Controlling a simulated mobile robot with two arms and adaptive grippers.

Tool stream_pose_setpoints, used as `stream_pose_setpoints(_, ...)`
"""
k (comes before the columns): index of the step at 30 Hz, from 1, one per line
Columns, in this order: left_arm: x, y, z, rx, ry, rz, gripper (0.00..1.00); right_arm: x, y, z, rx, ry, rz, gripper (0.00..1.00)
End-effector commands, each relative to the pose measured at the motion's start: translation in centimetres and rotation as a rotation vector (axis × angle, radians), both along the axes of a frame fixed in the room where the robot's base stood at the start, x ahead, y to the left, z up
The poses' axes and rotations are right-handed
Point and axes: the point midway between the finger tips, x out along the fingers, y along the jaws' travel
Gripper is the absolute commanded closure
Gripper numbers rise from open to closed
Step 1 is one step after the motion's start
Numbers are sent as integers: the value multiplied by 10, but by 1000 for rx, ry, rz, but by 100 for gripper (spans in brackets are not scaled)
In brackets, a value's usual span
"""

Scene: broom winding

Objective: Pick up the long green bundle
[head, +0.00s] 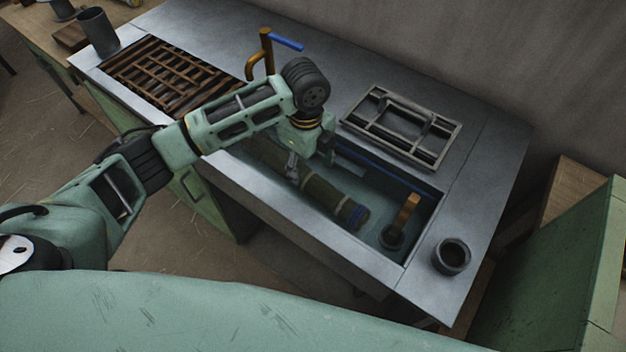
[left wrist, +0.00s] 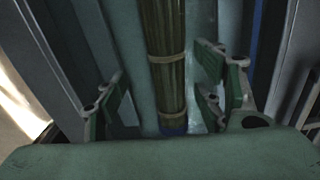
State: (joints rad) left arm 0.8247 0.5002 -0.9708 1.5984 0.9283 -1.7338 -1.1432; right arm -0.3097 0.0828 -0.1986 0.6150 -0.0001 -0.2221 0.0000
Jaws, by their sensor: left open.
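The long green bundle (head: 322,190) lies lengthwise in the sink basin (head: 425,222), with a blue band near its right end. Part of it is hidden under my left arm. In the left wrist view the bundle (left wrist: 166,55) runs down the middle, tied with pale bands, its blue end low in the picture. My left gripper (head: 306,170) is over the basin above the bundle, pointing down. It is open, with one finger to each side of the bundle in the left wrist view and gaps between. My right gripper is not in view.
A wooden-handled tool (head: 404,215) stands in a dark cup at the basin's right end. A dark pot (head: 452,256) sits on the right counter, a metal frame (head: 440,152) behind the basin. A faucet (head: 267,48) and slatted wooden rack (head: 165,75) are to the left.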

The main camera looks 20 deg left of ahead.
Motion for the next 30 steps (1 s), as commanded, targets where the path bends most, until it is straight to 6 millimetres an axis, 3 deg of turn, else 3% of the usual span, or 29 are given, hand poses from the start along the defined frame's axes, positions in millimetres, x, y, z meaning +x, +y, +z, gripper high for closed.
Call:
stream_pose_setpoints(3,0,0,-13,0,1,0,37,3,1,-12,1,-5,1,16)
stream_pose_setpoints(9,-1,0,-31,0,3,1,37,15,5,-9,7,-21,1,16)
stream_pose_setpoints(21,4,-3,-83,2,1,0,37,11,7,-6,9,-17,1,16)
stream_pose_setpoints(30,4,-3,-89,1,0,0,37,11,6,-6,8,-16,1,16)
